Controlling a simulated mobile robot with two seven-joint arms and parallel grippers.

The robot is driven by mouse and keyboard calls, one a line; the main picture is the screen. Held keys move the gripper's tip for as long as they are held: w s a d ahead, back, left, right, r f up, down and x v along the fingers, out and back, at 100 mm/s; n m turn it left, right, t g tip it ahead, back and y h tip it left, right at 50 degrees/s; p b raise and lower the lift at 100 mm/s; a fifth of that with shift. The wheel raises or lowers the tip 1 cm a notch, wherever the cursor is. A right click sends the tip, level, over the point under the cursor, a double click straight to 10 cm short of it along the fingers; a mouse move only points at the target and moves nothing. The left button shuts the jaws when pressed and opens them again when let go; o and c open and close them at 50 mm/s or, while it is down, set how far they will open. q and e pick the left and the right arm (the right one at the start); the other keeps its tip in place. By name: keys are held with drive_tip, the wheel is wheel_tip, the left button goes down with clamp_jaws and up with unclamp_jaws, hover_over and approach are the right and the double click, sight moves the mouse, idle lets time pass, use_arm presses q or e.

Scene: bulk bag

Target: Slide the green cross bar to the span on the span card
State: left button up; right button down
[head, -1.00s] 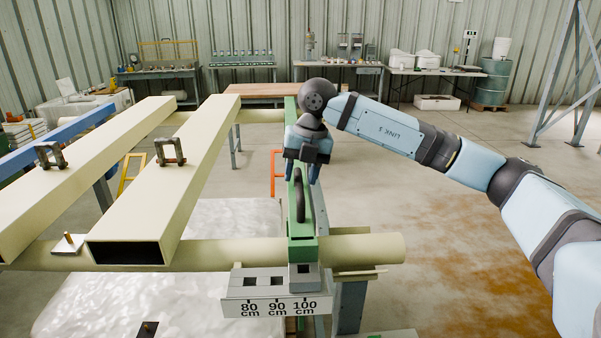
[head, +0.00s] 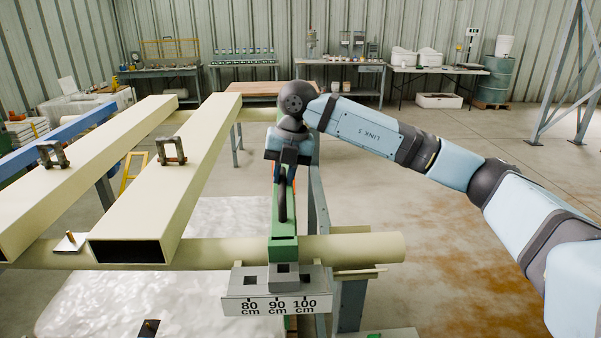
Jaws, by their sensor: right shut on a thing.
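The green cross bar (head: 284,246) lies across the cream round tubes, with a black loop handle (head: 283,205) on top. My right gripper (head: 284,176) is shut on this handle from above and hides its upper part. The grey block (head: 283,280) at the bar's near end sits close to the 90 cm mark of the white scale plate (head: 265,306), which reads 80, 90 and 100 cm. I cannot make out a span card. My left gripper is not in view.
A cream box beam (head: 190,170) with a bracket (head: 170,149) lies left of the bar, and another beam (head: 80,172) farther left. The near cream tube (head: 365,248) extends right of the bar. A white bulk bag (head: 200,300) is below.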

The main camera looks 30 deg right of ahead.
drive_tip(key=shift+w+a, duration=0.5)
drive_tip(key=shift+a, duration=0.3)
drive_tip(key=shift+s+d, duration=0.1)
drive_tip(key=shift+d, duration=0.05)
drive_tip(key=c, duration=1.1)
unclamp_jaws()
drive_tip(key=shift+o, duration=0.2)
wheel_tip(320, 180, up, 14)
drive_tip(key=s+d+b, duration=0.1)
drive_tip(key=d, duration=0.1)
drive_tip(key=shift+s+d+f, duration=0.2)
